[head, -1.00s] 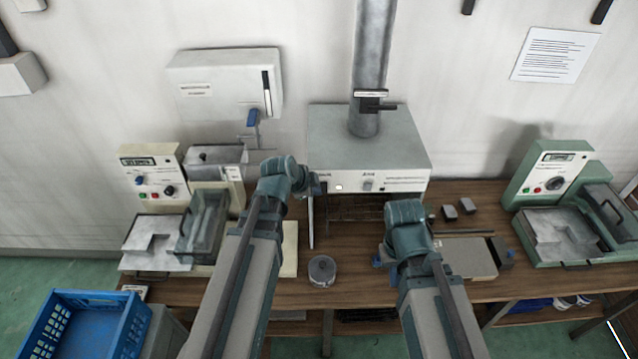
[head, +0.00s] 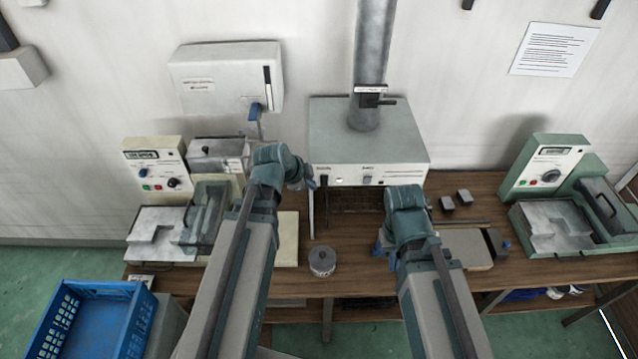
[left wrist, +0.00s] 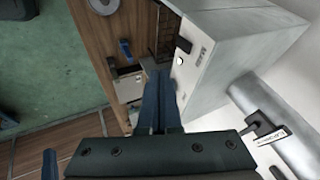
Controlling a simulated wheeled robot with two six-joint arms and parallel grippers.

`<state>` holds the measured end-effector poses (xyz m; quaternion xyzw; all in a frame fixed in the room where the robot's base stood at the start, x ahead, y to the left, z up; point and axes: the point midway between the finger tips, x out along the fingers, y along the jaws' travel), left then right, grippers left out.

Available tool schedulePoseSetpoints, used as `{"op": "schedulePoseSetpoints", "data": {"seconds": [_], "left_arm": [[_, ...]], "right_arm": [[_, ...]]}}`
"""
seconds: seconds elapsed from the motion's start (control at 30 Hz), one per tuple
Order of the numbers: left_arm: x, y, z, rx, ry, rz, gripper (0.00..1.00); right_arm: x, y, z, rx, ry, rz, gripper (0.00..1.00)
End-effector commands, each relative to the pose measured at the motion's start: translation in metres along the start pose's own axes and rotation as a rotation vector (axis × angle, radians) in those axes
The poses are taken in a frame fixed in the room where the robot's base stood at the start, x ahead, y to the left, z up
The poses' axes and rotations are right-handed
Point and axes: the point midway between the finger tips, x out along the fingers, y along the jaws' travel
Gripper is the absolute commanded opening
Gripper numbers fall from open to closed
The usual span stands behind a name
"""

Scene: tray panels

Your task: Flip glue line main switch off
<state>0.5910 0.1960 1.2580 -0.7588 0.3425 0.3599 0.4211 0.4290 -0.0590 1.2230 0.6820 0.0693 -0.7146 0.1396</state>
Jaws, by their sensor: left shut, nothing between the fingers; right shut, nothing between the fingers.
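A white wall box (head: 225,80) with a dark slot and a blue lever (head: 254,112) hangs at the back left; the lever points down. A grey hooded unit (head: 365,140) with a pipe stands mid-bench. The labels are too small to read, so I cannot tell which is the glue line main switch. My left gripper (head: 308,184) is shut and empty near this front's left end. My right gripper (head: 392,258) is shut, largely hidden by its arm.
Machines with control panels stand at the left (head: 155,168) and right (head: 545,165). A round tin (head: 322,260) sits on the bench (head: 350,263) between my arms. Small grey blocks (head: 464,197) lie right of the hooded unit. A blue crate (head: 95,290) is at lower left.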

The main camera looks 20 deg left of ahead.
Motion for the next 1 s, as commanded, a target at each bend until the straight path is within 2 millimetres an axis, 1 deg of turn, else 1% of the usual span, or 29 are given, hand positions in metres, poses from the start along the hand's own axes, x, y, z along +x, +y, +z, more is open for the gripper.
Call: {"op": "schedulePoseSetpoints", "data": {"seconds": [0.27,0.47,0.67,1.0], "left_arm": [[0.002,0.0,0.0,0.0,0.0,-0.001,0.0],[0.017,0.001,0.001,0.001,0.001,-0.001,0.0],[0.046,0.001,0.002,0.001,0.001,-0.001,0.0],[0.104,0.001,0.002,0.002,0.0,-0.001,0.0]], "right_arm": [[0.002,0.0,0.0,-0.001,0.0,0.0,0.0],[0.015,-0.001,-0.001,-0.008,0.0,0.001,0.0],[0.039,-0.003,-0.003,-0.02,0.001,0.002,0.0],[0.088,-0.007,-0.006,-0.023,0.003,0.003,0.0]]}}
